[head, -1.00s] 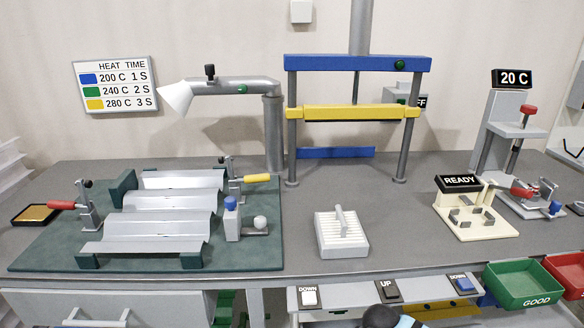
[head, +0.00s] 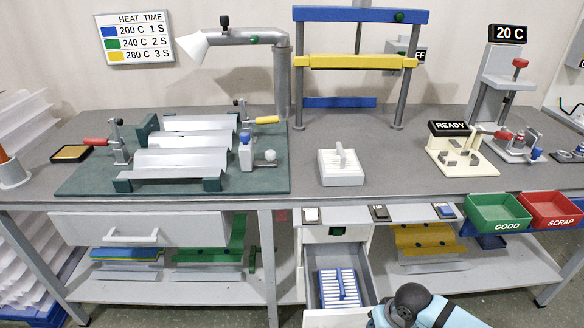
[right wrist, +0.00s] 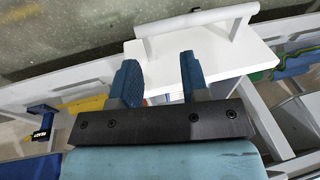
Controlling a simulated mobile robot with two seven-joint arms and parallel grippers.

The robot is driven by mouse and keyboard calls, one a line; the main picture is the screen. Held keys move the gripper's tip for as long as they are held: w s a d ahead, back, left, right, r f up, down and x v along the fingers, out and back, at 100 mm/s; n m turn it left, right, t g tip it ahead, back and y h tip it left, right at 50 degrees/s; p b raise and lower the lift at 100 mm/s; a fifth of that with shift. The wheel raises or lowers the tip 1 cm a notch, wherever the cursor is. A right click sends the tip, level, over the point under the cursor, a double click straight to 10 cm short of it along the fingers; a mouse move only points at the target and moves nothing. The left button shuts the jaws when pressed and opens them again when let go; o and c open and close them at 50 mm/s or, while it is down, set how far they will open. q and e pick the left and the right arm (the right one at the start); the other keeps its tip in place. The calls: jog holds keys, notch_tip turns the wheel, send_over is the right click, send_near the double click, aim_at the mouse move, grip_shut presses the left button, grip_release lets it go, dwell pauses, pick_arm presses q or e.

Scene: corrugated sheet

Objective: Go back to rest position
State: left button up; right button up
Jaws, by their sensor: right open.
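My right arm (head: 425,308) comes in at the bottom of the head view; its gripper cannot be made out there. In the right wrist view my right gripper (right wrist: 159,70) has its two blue fingers spread apart with nothing between them. A white drawer front (right wrist: 215,60) with a bar handle (right wrist: 195,20) lies beyond the fingertips, and the fingers look apart from the handle. My left gripper is in no view.
Green (head: 497,212) and red (head: 550,210) bins hang at the front right. A lower shelf holds sheets.

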jog(key=s+d+r+n+t+y, duration=0.1)
jog(key=s+d+r+n+t, duration=0.25)
jog(key=s, duration=0.45)
jog(key=s+d+r+n+t+y, duration=0.1)
jog(key=s+d+r+n+t, duration=0.15)
jog(key=s+n+t, duration=0.4)
jog(key=a+r+m, duration=0.3)
jog(key=a+m, duration=0.5)
jog(key=a, duration=0.2)
pick_arm(q)
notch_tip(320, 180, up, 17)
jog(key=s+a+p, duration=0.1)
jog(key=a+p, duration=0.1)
jog(key=p, duration=2.5)
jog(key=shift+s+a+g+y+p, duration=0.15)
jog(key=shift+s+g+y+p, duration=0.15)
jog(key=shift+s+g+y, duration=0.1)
pick_arm(e)
notch_tip(320, 180, up, 17)
jog(key=d+h, duration=0.1)
jog(key=d, duration=0.1)
jog(key=shift+s+r, duration=0.2)
jog(key=shift+s, duration=0.25)
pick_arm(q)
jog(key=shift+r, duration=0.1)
